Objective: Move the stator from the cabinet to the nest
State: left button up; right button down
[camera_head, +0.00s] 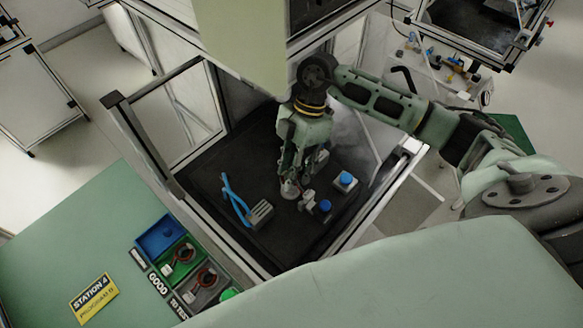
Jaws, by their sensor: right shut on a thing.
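My right gripper (292,182) reaches down into the open cabinet (215,180) and is shut on a small pale, roundish piece (289,190), likely the stator. The fingers cover part of it, and it is too small to make out its detail. It is low over the black cabinet floor, and I cannot tell whether it touches anything below. A fixture with a blue knob (325,206) stands just right of the gripper. I cannot tell which part is the nest. My left gripper is not in view.
A grey block with blue tubes (260,213) stands left of the gripper. Another blue-topped block (346,181) is to the right. Cabinet frame posts and walls surround the arm. Bins (160,236) at lower left hold reddish ring-shaped parts on a green table (60,240).

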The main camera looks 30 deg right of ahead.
jog(key=shift+f+b, duration=0.3)
jog(key=shift+f, duration=0.4)
jog(key=shift+f, duration=0.35)
jog(key=c, duration=1.2)
grip_release()
notch_tip(320, 180, up, 10)
jog(key=shift+w+r, duration=0.1)
